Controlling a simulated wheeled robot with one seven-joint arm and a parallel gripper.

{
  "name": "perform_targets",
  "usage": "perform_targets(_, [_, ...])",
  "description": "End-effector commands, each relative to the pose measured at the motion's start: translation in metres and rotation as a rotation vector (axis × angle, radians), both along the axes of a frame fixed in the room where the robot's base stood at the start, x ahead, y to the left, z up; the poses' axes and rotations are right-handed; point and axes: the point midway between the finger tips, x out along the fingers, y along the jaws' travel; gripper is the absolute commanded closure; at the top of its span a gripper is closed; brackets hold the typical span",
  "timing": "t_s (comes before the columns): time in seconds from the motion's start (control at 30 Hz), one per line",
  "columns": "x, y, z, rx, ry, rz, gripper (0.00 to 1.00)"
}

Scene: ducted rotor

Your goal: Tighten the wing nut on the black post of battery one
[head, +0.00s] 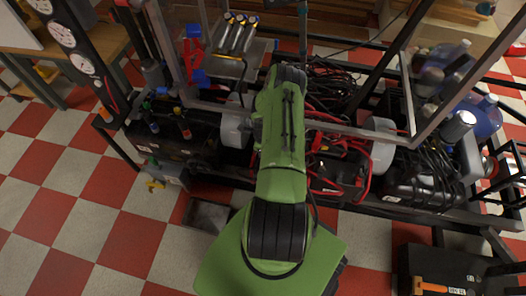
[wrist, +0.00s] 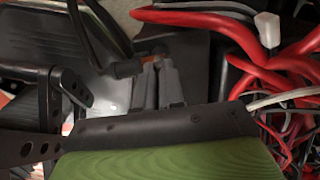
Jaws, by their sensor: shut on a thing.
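In the wrist view my gripper (wrist: 158,66) has its two grey fingers close together on a small copper-brown piece, which I take to be the wing nut (wrist: 152,49). The fingers cover most of it, and the post below it is hidden. A black cable end (wrist: 126,69) meets it from the left. A dark flat surface (wrist: 188,45), seemingly the battery's top, lies behind the fingers. In the head view my green arm covers the gripper and the nut. A black battery with red cables (head: 335,168) shows right of the arm; I cannot read a number on it.
Thick red cables (wrist: 240,32) crowd the right of the wrist view. A grey-tipped lead (wrist: 267,30) rises among them. The checkered floor (head: 150,235) is open at the front left.

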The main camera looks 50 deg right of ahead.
Motion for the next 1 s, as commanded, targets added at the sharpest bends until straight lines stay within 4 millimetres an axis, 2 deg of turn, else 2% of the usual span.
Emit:
perform_targets(0.33, [0.002, -0.002, 0.002, -0.005, -0.006, -0.004, 1.00])
perform_targets(0.37, [0.002, -0.002, 0.002, -0.005, -0.006, -0.003, 0.87])
perform_targets(0.5, [0.002, -0.001, 0.002, -0.003, -0.005, -0.003, 0.66])
perform_targets(0.83, [0.001, -0.001, 0.006, -0.002, -0.002, -0.002, 0.66])
perform_targets(0.93, [0.001, -0.002, 0.025, -0.004, -0.003, -0.001, 0.66])
perform_targets(1.0, [0.001, -0.002, 0.044, -0.005, -0.004, -0.002, 0.66])
